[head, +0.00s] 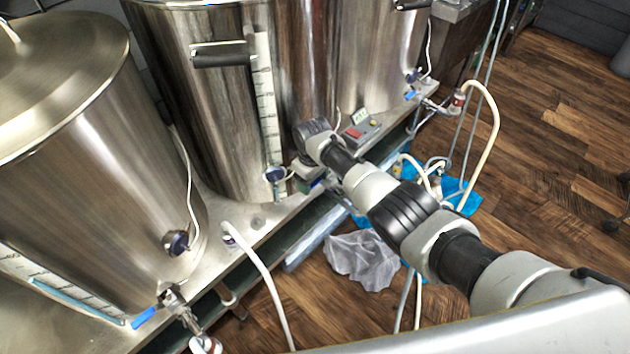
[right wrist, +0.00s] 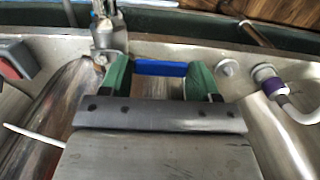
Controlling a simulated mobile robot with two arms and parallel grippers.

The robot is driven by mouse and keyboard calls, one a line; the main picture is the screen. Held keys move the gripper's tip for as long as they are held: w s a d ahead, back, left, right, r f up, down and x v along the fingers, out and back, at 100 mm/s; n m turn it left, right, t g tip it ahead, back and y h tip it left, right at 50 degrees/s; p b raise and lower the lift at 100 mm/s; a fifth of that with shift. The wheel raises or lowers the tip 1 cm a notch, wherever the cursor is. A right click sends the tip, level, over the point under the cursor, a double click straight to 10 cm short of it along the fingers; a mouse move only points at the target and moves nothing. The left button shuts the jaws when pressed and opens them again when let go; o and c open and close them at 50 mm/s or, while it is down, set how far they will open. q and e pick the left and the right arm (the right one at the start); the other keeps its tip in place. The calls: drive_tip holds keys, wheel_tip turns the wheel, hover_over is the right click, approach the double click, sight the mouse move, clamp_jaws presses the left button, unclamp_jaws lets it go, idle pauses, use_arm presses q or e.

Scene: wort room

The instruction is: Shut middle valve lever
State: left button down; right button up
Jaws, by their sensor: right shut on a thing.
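The middle valve lever (right wrist: 160,68) is a blue bar lying across between the green fingers of my right gripper (right wrist: 159,76) in the right wrist view. The fingers are shut on it, one at each end. The metal valve body (right wrist: 106,38) shows just left of the lever. In the head view my right gripper (head: 314,184) is low at the front of the middle steel kettle (head: 205,110). There my own arm and gripper hide most of the middle valve. My left gripper is not in view.
The left kettle (head: 90,190) has a blue lever (head: 145,318); the right kettle's lever (head: 410,95) is also blue. A red-buttoned control box (head: 362,130) sits close to my gripper. Hoses hang along the bench edge. A grey cloth (head: 362,260) lies on the floor.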

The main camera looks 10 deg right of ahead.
drive_tip(key=shift+w, duration=0.1)
idle(0.4)
drive_tip(key=o, duration=1.3)
wheel_tip(320, 180, up, 11)
drive_tip(key=p, duration=0.3)
drive_tip(key=shift+f, duration=0.1)
